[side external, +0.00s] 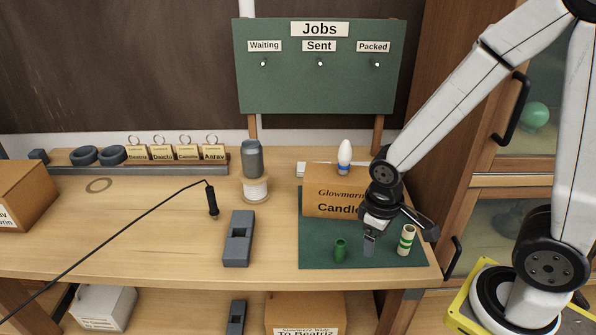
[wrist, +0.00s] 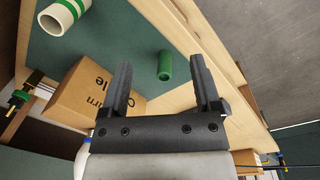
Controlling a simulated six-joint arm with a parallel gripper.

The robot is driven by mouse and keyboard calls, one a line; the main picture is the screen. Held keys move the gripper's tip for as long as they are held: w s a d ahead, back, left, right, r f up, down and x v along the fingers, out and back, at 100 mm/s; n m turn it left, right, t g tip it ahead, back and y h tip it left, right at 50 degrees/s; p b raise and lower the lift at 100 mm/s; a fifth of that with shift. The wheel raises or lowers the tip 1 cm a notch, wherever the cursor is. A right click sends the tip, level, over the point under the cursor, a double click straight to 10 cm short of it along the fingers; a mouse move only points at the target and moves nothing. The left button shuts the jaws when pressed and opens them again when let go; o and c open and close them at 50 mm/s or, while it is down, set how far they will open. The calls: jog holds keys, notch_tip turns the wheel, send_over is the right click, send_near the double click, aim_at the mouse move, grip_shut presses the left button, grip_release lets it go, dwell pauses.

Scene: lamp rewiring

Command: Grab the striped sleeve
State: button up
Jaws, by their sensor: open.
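The striped sleeve (side external: 407,240), a cream tube with green bands, stands upright near the right front of the dark green mat (side external: 318,258). In the wrist view the striped sleeve (wrist: 64,16) is at the top left, outside the jaws and partly cut off by the frame edge. My gripper (side external: 370,243) points down over the mat, left of the striped sleeve and apart from it. In the wrist view my gripper (wrist: 160,68) is open, with nothing held between its fingers.
A plain green sleeve (side external: 340,249) stands left of my gripper; in the wrist view it (wrist: 165,66) appears between the fingers, farther off. A cardboard Candle box (side external: 325,200) lies behind. A grey block (side external: 238,240) sits left of the mat. The bench's right edge is close.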

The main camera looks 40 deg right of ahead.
aim_at(407, 243)
jog(key=s+d+f+n+g+h, duration=0.1)
jog(key=s+d+f+n+h, duration=0.1)
jog(key=n+h, duration=0.2)
jog(key=s+d+f+n+g+h, duration=0.1)
jog(key=s+d+f+n+h, duration=0.1)
jog(key=n+h, duration=0.2)
jog(key=s+d+f+n+h, duration=0.2)
jog(key=d+f+n+h, duration=0.1)
jog(key=h, duration=0.3)
jog(key=shift+s+n+g, duration=0.35)
jog(key=shift+n+g, duration=0.05)
jog(key=shift+n, duration=0.5)
jog(key=n+t, duration=0.1)
jog(key=w+n+t+h, duration=0.1)
jog(key=f+n+t+h, duration=0.1)
jog(key=shift+w+d, duration=0.2)
jog(key=shift+w, duration=0.05)
jog(key=shift+w+a+f+n+t+h, duration=0.1)
jog(key=shift+w+f+n+t, duration=0.15)
jog(key=shift+n+t, duration=0.45)
jog(key=shift+w+a+f+n+t+h, duration=0.1)
jog(key=shift+w+n+t, duration=0.15)
jog(key=shift+n+t, duration=0.45)
jog(key=shift+w+a+f+n+t+h, duration=0.1)
jog(key=shift+w+f+n+t, duration=0.15)
jog(key=shift+n+t, duration=0.45)
jog(key=shift+d, duration=0.1)
jog(key=shift+x, duration=1.25)
jog(key=shift+w+d, duration=0.1)
jog(key=shift+x, duration=2.5)
